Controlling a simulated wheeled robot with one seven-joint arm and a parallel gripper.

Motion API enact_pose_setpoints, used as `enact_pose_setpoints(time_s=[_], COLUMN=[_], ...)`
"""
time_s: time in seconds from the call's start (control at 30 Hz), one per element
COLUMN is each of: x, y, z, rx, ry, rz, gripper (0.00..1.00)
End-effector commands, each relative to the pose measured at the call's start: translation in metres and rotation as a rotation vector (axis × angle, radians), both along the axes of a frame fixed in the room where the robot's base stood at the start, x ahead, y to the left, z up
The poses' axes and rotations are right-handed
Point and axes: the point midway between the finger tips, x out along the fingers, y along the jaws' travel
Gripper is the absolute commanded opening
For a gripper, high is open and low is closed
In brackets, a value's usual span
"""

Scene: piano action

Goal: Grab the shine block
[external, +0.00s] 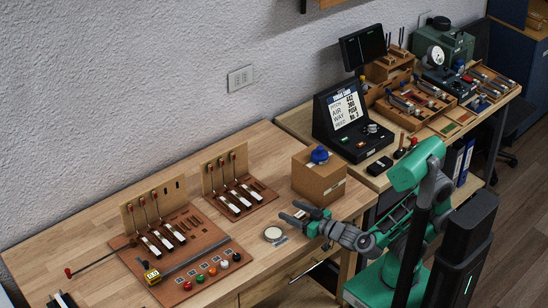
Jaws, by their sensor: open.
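My gripper (296,213) is open and empty above the front right part of the wooden workbench (262,160), its fingers pointing left. A small round pale disc (273,234) with a dark rim lies on the bench to the left of and below my fingertips. I cannot tell for certain which of these, if either, is the shine block. My gripper appears apart from both.
Two brown piano-action stands with upright red-tipped rods, a larger one (170,250) and a smaller one (240,195), stand left. A yellow gauge (152,276) sits in front. A black display (349,110) and tool trays (416,100) fill the right table. Bare bench lies between the smaller stand and disc.

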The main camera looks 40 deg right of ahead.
Motion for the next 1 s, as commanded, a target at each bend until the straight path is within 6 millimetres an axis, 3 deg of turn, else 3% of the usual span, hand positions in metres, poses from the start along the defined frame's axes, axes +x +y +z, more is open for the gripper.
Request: enact_pose_setpoints(time_s=[0.23, 1.0], x=[0.0008, 0.0006], y=[0.0006, 0.0003], z=[0.0000, -0.0001], rx=[0.000, 0.001], ry=[0.000, 0.001], rz=[0.001, 0.000], gripper=[0.60, 0.00])
